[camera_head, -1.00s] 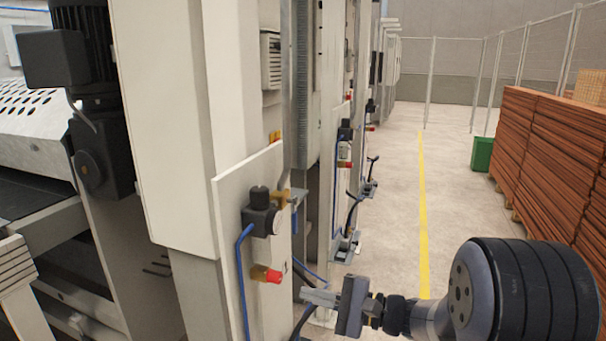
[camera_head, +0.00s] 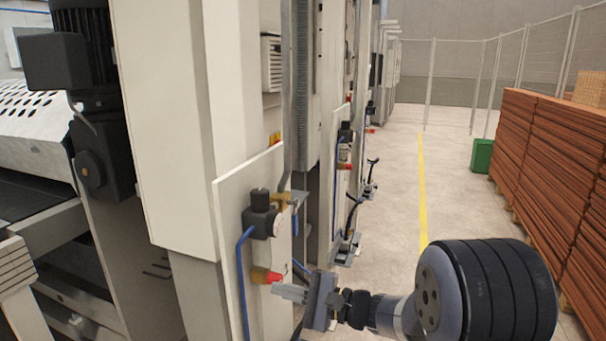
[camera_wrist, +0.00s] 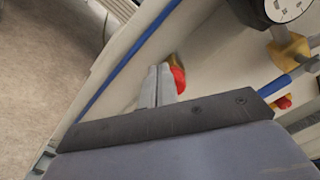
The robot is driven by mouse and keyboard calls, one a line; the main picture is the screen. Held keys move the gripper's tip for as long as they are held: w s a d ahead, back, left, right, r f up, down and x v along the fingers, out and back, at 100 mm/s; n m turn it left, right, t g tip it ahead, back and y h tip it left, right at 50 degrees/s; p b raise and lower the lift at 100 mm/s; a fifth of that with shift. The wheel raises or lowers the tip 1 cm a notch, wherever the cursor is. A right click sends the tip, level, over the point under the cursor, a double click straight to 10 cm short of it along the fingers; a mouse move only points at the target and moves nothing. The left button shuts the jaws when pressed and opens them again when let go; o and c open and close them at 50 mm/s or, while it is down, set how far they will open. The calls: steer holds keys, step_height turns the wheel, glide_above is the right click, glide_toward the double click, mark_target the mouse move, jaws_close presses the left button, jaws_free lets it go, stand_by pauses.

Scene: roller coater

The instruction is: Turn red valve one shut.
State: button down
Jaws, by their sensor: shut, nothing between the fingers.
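A red valve with a brass body (camera_head: 262,275) sticks out low on the white panel of the near machine column, under the black regulator. My gripper (camera_head: 275,291) is shut and empty, with its fingertips just in front of and slightly below the valve. I cannot tell whether they touch it. In the wrist view the red valve (camera_wrist: 179,80) shows just behind and to the right of the closed fingertips (camera_wrist: 157,70), partly hidden by them. Another red valve (camera_head: 344,166) is on the panel farther back.
The black regulator (camera_head: 261,214) with a round gauge sits above the valve, with a blue hose (camera_head: 241,285) running down the panel at left. A second red-ended fitting (camera_wrist: 283,103) shows in the wrist view. Brown stacked boards (camera_head: 540,160) stand at right, with free floor between.

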steer(key=shift+w, duration=0.2)
stand_by(0.3)
steer(key=shift+w+d+r+b, duration=0.2)
steer(key=shift+r+b, duration=0.3)
steer(key=shift+b, duration=0.75)
steer(key=shift+r, duration=0.15)
steer(key=shift+s+r+b+v, duration=0.15)
steer(key=shift+b+v, duration=0.25)
steer(key=shift+v, duration=1.05)
steer(key=shift+s+r+b+v, duration=0.1)
steer(key=shift+b+v, duration=0.25)
steer(key=shift+v, duration=1.1)
